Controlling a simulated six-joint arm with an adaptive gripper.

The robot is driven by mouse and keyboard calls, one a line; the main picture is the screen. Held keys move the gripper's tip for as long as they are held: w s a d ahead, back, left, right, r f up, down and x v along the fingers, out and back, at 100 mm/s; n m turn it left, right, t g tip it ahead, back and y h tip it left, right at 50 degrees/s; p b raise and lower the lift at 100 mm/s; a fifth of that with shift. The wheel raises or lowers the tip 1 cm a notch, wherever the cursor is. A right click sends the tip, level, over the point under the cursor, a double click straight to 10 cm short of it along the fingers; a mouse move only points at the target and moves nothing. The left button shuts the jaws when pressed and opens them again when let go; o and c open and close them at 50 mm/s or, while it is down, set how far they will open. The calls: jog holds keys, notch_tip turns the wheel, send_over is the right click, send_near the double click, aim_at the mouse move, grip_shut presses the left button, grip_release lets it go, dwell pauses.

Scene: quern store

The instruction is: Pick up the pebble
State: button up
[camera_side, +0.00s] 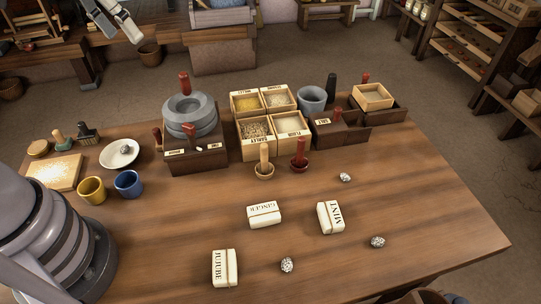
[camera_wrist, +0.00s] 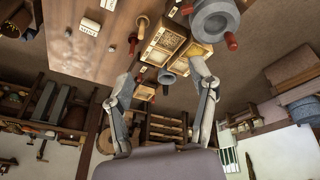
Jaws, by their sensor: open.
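Three small speckled grey-white pebbles lie apart on the wooden table in the side view: one at the back right (camera_side: 345,178), one at the right (camera_side: 378,241) and one near the front (camera_side: 287,265). Another small speckled stone (camera_side: 125,149) sits in a white dish (camera_side: 109,158) at the left. The frames do not show which pebble is meant. My gripper (camera_side: 120,32) is high at the top left of the side view, far from all of them. In the wrist view my gripper (camera_wrist: 166,84) has its fingers spread with nothing between them.
White packets labelled JUJUBE (camera_side: 225,268), GINGER (camera_side: 264,214) and MINT (camera_side: 330,217) lie among the pebbles. A stone quern (camera_side: 190,113), grain boxes (camera_side: 257,145) and a grey pot (camera_side: 312,98) stand at the back. Yellow (camera_side: 92,190) and blue (camera_side: 128,184) cups stand left. The front right is mostly clear.

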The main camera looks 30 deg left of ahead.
jog(key=w+d+f+g, duration=0.2)
jog(key=w+d+f, duration=0.3)
jog(key=d, duration=0.4)
jog(key=g+y, duration=0.1)
jog(key=g, duration=0.1)
send_over(287, 264)
jog(key=f, duration=2.8)
jog(key=shift+a, duration=0.2)
jog(key=shift+d+f, duration=0.2)
jog(key=shift+f, duration=2.95)
jog(key=shift+c, duration=0.3)
jog(key=c, duration=0.8)
jog(key=shift+r, duration=0.15)
jog(key=shift+c, duration=0.2)
